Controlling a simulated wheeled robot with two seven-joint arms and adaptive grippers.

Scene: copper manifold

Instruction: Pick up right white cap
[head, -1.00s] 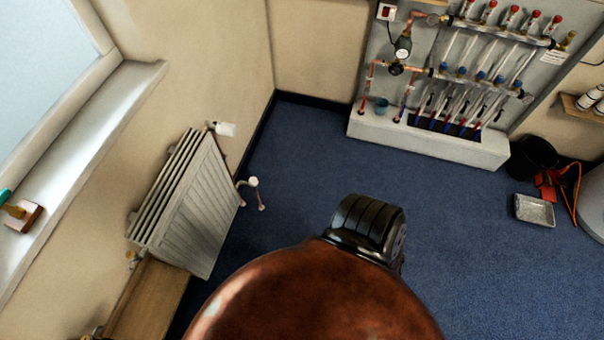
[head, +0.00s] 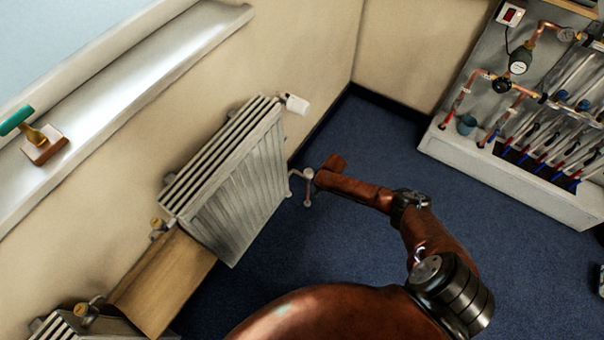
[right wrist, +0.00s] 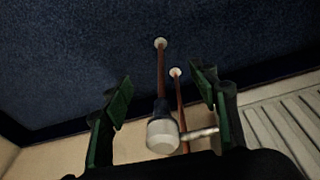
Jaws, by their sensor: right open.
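A white cap (right wrist: 162,135) sits on a dark collar on a copper pipe in the right wrist view. My right gripper (right wrist: 163,83) is open, with one green-padded finger on each side of the cap and its pipe. The cap appears apart from both fingers. In the head view a small white cap (head: 308,173) stands on the valve at the radiator's lower right corner, and my right arm reaches close to it. The gripper itself cannot be made out there. A larger white cap (head: 297,104) sticks out at the radiator's upper right. My left gripper is not in view.
The white radiator (head: 235,175) stands by the wall, left of my arm. A wooden board (head: 165,280) lies beside it. A green-handled tool (head: 42,145) is on the windowsill (head: 130,85). The manifold's white base (head: 500,180) is at right; blue floor lies between.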

